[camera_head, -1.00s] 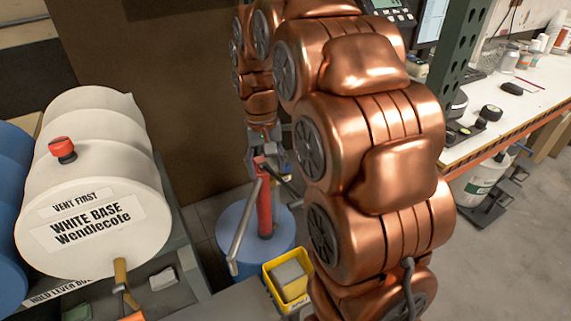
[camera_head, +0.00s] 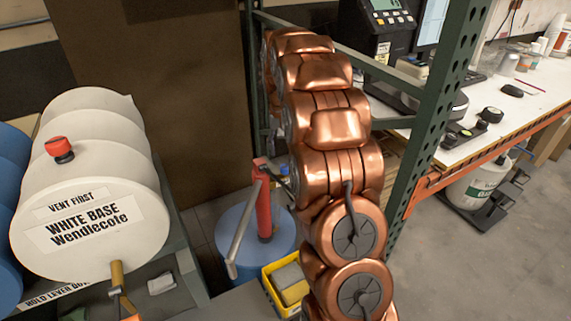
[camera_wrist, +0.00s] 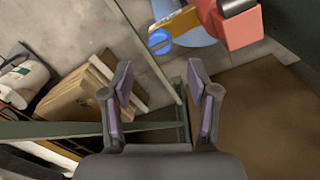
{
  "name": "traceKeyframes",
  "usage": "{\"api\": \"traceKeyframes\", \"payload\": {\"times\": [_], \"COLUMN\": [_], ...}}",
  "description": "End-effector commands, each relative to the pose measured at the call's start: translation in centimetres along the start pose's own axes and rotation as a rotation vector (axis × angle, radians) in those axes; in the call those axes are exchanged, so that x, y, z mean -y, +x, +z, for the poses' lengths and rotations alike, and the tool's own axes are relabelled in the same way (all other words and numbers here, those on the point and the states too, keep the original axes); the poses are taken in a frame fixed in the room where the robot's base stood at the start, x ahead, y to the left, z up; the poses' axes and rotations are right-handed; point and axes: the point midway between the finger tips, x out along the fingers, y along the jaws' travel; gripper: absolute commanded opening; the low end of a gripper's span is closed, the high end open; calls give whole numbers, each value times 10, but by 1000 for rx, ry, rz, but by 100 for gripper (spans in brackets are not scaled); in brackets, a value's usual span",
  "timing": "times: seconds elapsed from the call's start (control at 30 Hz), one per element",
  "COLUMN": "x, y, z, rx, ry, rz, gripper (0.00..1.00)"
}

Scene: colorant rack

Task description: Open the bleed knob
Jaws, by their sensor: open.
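A blue round knob (camera_wrist: 159,41) with a line across its face sits by a yellow part (camera_wrist: 178,24) in the wrist view, beside the red pump body (camera_wrist: 238,26). No label shows on it, so I cannot tell for sure that it is the bleed knob. The red pump (camera_head: 264,205) with its long grey lever (camera_head: 243,230) stands upright on a blue drum (camera_head: 232,258) in the head view. My gripper (camera_wrist: 160,82) is open and empty, with the blue knob beyond its fingertips and apart from them. In the head view my arm hides the gripper.
A white drum (camera_head: 130,250) marked "VENT FIRST" carries a red cap (camera_head: 59,149) on top. A yellow bin (camera_head: 273,291) stands near the pump. A green rack post (camera_head: 437,120) and the white workbench (camera_head: 510,120) are right of my arm. Cardboard boxes (camera_wrist: 75,100) show in the wrist view.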

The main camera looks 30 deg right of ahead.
Motion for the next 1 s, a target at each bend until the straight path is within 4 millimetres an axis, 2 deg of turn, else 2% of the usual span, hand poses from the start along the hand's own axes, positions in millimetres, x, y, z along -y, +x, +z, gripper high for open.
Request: {"api": "traceKeyframes", "payload": {"times": [0.5,0.8,1.0], "x": [0,0,0], "y": [62,67,67], "z": [0,0,0], "rx": [0,-1,-1], "ry": [0,0,0], "rz": [-1,-1,-1], "gripper": [60,60,39]}}
